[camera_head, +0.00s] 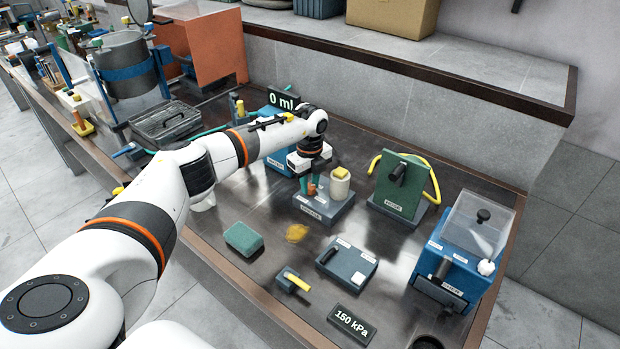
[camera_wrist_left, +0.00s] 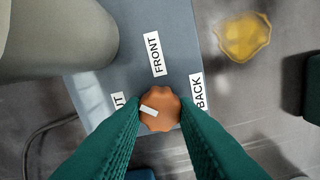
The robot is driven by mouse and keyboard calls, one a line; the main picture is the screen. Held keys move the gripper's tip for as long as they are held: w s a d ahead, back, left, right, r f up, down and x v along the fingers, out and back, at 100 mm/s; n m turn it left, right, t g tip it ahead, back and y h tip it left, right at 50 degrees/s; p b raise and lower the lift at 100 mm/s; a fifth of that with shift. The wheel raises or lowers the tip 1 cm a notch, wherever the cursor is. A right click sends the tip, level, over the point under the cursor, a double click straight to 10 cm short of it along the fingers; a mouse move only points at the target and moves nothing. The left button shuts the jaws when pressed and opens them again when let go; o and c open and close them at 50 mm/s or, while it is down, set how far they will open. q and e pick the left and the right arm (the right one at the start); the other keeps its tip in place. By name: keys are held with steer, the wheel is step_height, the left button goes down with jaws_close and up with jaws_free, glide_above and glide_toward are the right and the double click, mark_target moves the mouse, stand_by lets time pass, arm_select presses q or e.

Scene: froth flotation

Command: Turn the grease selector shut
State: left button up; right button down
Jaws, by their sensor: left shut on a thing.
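The grease selector is a blue-grey block (camera_head: 338,213) (camera_wrist_left: 185,35) on the dark bench, with an orange-brown knob (camera_wrist_left: 160,113) on top. My left gripper (camera_head: 311,186) reaches down over it, and its green fingers (camera_wrist_left: 160,103) are shut on the knob from both sides. In the left wrist view a white mark on the knob points left, toward a label ending in "UT" that a finger partly covers. The FRONT label (camera_wrist_left: 154,54) is above the knob and the BACK label (camera_wrist_left: 197,92) is to its right. My right gripper is not in view.
A pale cylinder with a yellow top (camera_head: 340,184) stands close beside the knob. A green panel with a yellow hose (camera_head: 397,190) and a blue box (camera_head: 462,250) are to the right. A green sponge (camera_head: 244,239) and a yellow stain (camera_head: 296,233) are in front.

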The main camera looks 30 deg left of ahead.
mark_target(310, 185)
arm_select(q)
steer(key=n, duration=0.1)
steer(key=n+p, duration=0.2)
steer(key=n, duration=0.1)
steer(key=shift+a+r, duration=0.1)
steer(key=shift+r, duration=0.15)
steer(key=shift+n+p, duration=0.55)
steer(key=shift+n, duration=0.75)
steer(key=o, duration=1)
steer(key=shift+f, duration=0.15)
steer(key=shift+r+b, duration=1.85)
steer(key=shift+r, duration=4.2)
